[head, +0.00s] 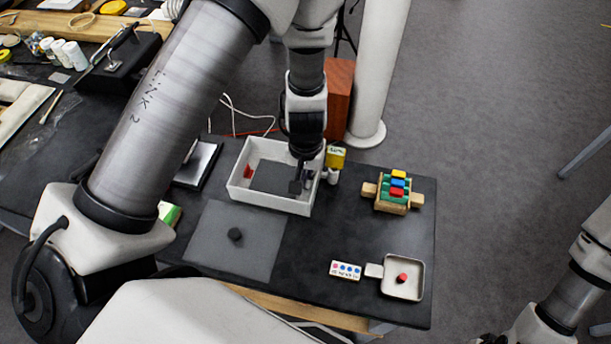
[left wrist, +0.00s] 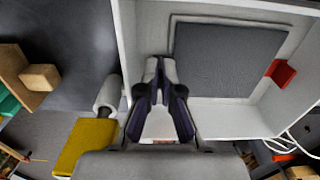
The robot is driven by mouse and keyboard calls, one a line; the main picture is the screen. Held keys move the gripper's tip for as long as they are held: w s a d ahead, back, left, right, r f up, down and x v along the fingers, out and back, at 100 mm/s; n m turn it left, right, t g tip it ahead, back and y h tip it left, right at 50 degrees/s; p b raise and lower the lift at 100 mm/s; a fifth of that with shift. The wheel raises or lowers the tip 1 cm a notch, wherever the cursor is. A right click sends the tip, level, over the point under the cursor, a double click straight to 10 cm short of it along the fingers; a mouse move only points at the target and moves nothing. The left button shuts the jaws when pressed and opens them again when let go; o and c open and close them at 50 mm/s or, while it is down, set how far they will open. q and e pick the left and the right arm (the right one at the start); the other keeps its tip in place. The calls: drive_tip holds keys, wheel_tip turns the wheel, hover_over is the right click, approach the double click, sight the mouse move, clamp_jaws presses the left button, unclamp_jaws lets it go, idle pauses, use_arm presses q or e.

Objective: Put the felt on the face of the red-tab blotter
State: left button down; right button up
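An open white box (head: 238,190) stands on the dark table. A flat grey pad (head: 270,177) lies in it with a red tab (head: 248,172) at one edge; I take these as the red-tab blotter. In the left wrist view the pad (left wrist: 228,60) has a paler border and the red tab (left wrist: 280,73) at its right. I cannot tell whether felt lies on it. A grey square (head: 210,235) with a small black knob (head: 235,235) on it, possibly the felt, lies in front. My left gripper (left wrist: 161,62) is over the box's right part, fingertips close together, nothing visible between them.
A yellow-topped item (head: 335,157) stands against the box's right side. A wooden rack of coloured blocks (head: 396,192), a dotted card (head: 345,271) and a small tray with a red piece (head: 417,282) are to the right. The table's middle is clear.

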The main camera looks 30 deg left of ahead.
use_arm(q)
drive_tip(key=c, duration=1.2)
unclamp_jaws()
drive_tip(key=shift+c, duration=0.2)
drive_tip(key=shift+a, duration=0.25)
drive_tip(key=shift+d, duration=0.1)
